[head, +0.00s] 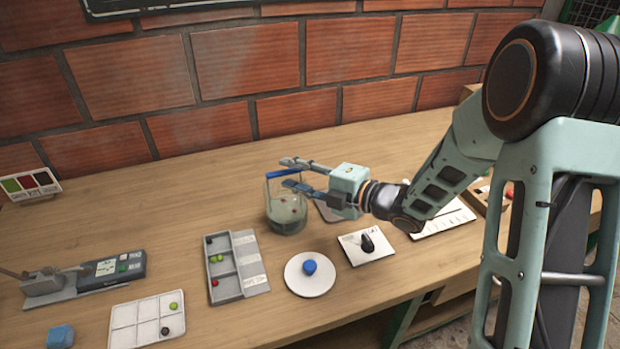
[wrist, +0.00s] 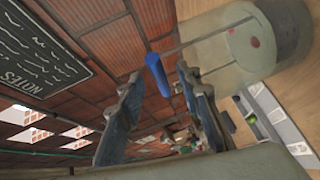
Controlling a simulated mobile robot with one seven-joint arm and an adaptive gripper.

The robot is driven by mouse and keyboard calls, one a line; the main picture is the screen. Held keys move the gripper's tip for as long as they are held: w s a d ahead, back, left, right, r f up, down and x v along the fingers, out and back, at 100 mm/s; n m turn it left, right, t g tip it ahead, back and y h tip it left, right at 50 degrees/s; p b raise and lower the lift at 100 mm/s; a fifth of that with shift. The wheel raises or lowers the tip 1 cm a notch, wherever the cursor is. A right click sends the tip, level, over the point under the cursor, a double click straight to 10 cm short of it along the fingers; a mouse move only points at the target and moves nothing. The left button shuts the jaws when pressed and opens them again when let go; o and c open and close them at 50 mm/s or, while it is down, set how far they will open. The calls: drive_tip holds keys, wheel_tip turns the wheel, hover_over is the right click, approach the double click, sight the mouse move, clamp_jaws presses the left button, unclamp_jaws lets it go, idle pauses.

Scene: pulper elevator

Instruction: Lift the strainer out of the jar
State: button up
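The glass jar (head: 287,212) stands on the wooden bench near the wall, and it also shows in the wrist view (wrist: 285,45). The strainer has a blue bar handle (head: 285,173) above the jar's rim, with thin rods running down into the jar. In the wrist view the handle (wrist: 157,75) lies between the fingertips. A reddish round item (wrist: 255,41) shows inside the jar. My gripper (head: 286,172) is open and level beside the jar's top, its fingers on either side of the handle. I cannot tell whether either finger touches it.
A grey compartment tray (head: 240,285), a white plate (head: 298,284) with a blue knob-like piece (head: 310,267), and a white card (head: 355,256) with a dark object lie in front. A white sectioned tray (head: 125,325) is at front left. The brick wall (head: 245,60) is behind.

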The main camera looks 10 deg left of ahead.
drive_tip(key=shift+x, duration=1.15)
clamp_jaws()
wheel_tip(320, 180, up, 15)
drive_tip(key=p, duration=0.7)
drive_tip(key=shift+p, duration=0.3)
idle(1.2)
